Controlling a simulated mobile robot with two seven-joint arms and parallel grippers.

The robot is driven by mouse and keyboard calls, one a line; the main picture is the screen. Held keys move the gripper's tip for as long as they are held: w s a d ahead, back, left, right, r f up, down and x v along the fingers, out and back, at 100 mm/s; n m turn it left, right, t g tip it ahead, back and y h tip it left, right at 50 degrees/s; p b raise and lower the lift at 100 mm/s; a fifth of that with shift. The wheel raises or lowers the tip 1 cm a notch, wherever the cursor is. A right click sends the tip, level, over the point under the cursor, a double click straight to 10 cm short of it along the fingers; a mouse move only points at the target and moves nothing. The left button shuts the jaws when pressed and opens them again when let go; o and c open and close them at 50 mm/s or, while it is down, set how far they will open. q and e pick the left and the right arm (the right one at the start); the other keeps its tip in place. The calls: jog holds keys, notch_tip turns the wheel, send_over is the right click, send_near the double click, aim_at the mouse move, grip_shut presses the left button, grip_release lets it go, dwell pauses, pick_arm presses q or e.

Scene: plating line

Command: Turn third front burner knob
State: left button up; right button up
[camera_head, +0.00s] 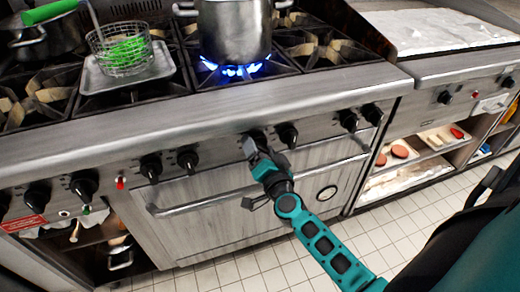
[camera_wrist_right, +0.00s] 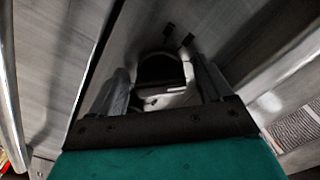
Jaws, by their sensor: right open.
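The stove's front panel (camera_head: 222,143) carries a row of several black knobs. My right gripper (camera_head: 254,146) is at one knob (camera_head: 257,135) near the middle of the row, just left of another knob (camera_head: 288,135). The gripper partly hides it in the head view. In the right wrist view, the two open fingers (camera_wrist_right: 160,90) stand on either side of the dark round knob (camera_wrist_right: 160,68). I cannot tell whether they touch it. My left gripper is not in view.
A metal pot (camera_head: 234,30) stands over a lit blue flame (camera_head: 236,71). A wire basket with green food (camera_head: 122,50) sits on a tray at left. The oven door handle (camera_head: 200,202) runs below the knobs. Shelves with food trays (camera_head: 400,150) are at right.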

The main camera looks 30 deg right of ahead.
jog(key=shift+c, duration=0.6)
jog(key=c, duration=0.9)
jog(key=shift+o, duration=0.2)
jog(key=shift+m, duration=0.3)
jog(key=m, duration=0.4)
jog(key=shift+m, duration=2.1)
jog(key=o, duration=1)
